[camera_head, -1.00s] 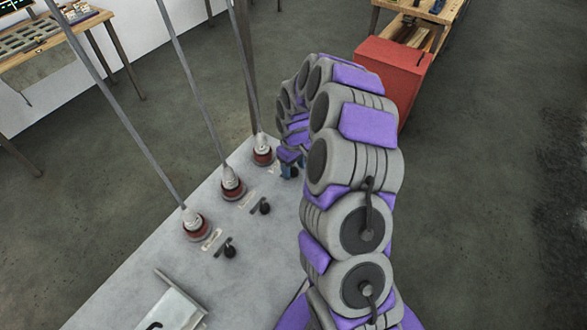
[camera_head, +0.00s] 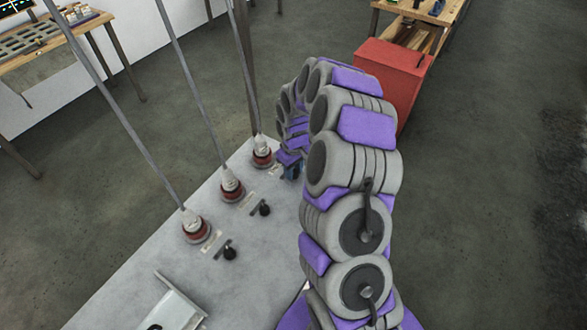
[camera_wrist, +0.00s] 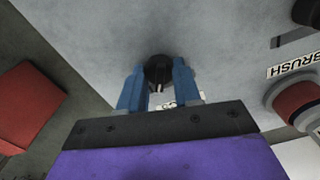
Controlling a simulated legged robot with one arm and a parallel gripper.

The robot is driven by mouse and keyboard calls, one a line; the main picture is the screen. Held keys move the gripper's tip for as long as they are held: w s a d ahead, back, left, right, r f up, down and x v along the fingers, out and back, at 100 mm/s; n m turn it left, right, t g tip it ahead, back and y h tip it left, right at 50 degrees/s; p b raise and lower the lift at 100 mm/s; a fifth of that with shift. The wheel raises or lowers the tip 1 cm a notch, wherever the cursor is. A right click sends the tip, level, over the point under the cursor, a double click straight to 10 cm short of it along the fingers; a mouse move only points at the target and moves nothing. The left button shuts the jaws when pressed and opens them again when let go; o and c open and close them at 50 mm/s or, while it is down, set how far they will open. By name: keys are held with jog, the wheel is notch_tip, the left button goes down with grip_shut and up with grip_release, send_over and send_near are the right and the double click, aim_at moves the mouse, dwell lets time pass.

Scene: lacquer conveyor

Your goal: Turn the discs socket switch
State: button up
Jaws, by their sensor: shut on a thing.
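My gripper (camera_wrist: 158,76) has its two blue fingers on either side of a black rotary knob (camera_wrist: 157,66) on the grey panel, shut on it. In the head view, my gripper (camera_head: 292,172) is at the far end of the panel, mostly hidden by my arm. It is beside the farthest red-based socket (camera_head: 262,159), which has a plug and cable in it. In the wrist view, a white label behind the fingers is mostly covered, so I cannot read the socket's name.
Two more plugged sockets (camera_head: 231,191) (camera_head: 196,228) with black knobs (camera_head: 264,209) (camera_head: 229,252) stand nearer. A neighbouring label (camera_wrist: 292,64) reads BRUSH. Taut cables rise on the left. A red box (camera_head: 392,75) stands on the floor beyond my arm.

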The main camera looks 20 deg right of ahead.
jog(key=shift+r+n+p, duration=0.1)
jog(key=shift+n+p, duration=0.2)
jog(key=shift+p, duration=0.2)
jog(key=shift+r+n+p, duration=0.15)
jog(key=shift+n+p, duration=0.85)
jog(key=shift+p, duration=0.1)
jog(key=n+p, duration=0.2)
jog(key=shift+n, duration=0.3)
jog(key=n+p, duration=0.2)
jog(key=n, duration=0.1)
jog(key=shift+w+n, duration=0.1)
jog(key=shift+n, duration=0.2)
jog(key=shift+n+p, duration=0.35)
jog(key=shift+n, duration=1.15)
jog(key=o, duration=1.1)
jog(key=shift+f, duration=0.2)
jog(key=shift+c, duration=0.2)
